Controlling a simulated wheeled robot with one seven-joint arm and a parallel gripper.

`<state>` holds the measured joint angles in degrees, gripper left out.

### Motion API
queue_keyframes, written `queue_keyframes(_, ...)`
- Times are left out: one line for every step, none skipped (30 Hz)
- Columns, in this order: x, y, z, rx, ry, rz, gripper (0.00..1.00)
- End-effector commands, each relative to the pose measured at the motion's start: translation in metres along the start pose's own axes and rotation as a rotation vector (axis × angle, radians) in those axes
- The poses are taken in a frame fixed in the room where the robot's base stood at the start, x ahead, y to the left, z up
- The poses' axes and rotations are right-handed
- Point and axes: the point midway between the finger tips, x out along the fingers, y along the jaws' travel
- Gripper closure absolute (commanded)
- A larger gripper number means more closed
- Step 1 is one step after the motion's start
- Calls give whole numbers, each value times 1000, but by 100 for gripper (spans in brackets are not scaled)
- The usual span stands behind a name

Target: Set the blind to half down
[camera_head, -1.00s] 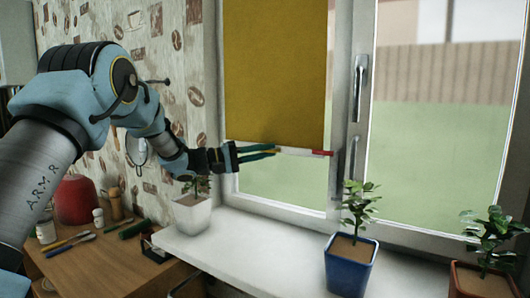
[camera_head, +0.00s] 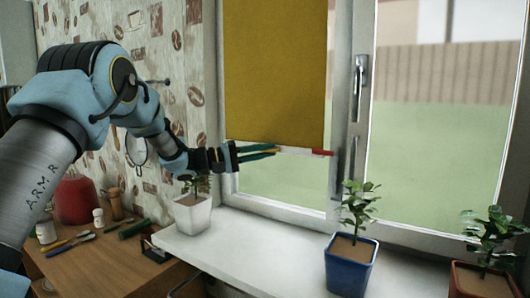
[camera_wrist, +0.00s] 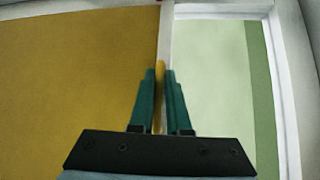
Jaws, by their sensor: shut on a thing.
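The mustard-yellow blind (camera_head: 275,70) hangs over the left window pane, its lower edge a little above the plants on the sill. Its white bottom bar (camera_head: 300,150) runs along that edge and has a red right end (camera_head: 322,153). My gripper (camera_head: 275,151), with green fingers, reaches in from the left and is shut on the bottom bar. In the wrist view, the fingers (camera_wrist: 160,85) close around a yellow part of the bar (camera_wrist: 159,68). The blind's cloth (camera_wrist: 70,80) fills the left side there. The top of the blind is out of view.
A white-potted plant (camera_head: 192,214) stands on the sill (camera_head: 235,252) below my gripper. A blue-potted plant (camera_head: 350,270) and a red-brown-potted plant (camera_head: 485,280) stand further right. A window handle (camera_head: 359,75) is right of the blind. The wooden table (camera_head: 105,265) holds several tools.

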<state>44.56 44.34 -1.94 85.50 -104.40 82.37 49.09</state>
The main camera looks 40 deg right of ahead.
Motion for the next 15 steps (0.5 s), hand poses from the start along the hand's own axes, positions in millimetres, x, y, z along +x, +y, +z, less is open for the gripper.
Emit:
queue_keyframes(0,4,0,2,0,4,100)
queue_keyframes(0,6,-1,2,0,4,100)
queue_keyframes(1,10,-1,2,-1,5,100)
queue_keyframes(1,14,-1,3,-1,5,100)
queue_keyframes(2,18,-2,3,-1,5,100)
queue_keyframes(3,25,-3,5,-1,5,100)
queue_keyframes(3,31,-4,5,0,5,100)
queue_keyframes(4,37,-4,6,0,6,100)
queue_keyframes(5,47,-6,6,1,6,100)
queue_keyframes(6,55,-7,8,0,5,100)
queue_keyframes(7,64,-8,8,0,6,100)
queue_keyframes(8,77,-10,8,1,6,100)
queue_keyframes(10,87,-11,9,1,6,100)
queue_keyframes(11,97,-12,9,0,6,100)
queue_keyframes(13,112,-14,9,1,7,100)
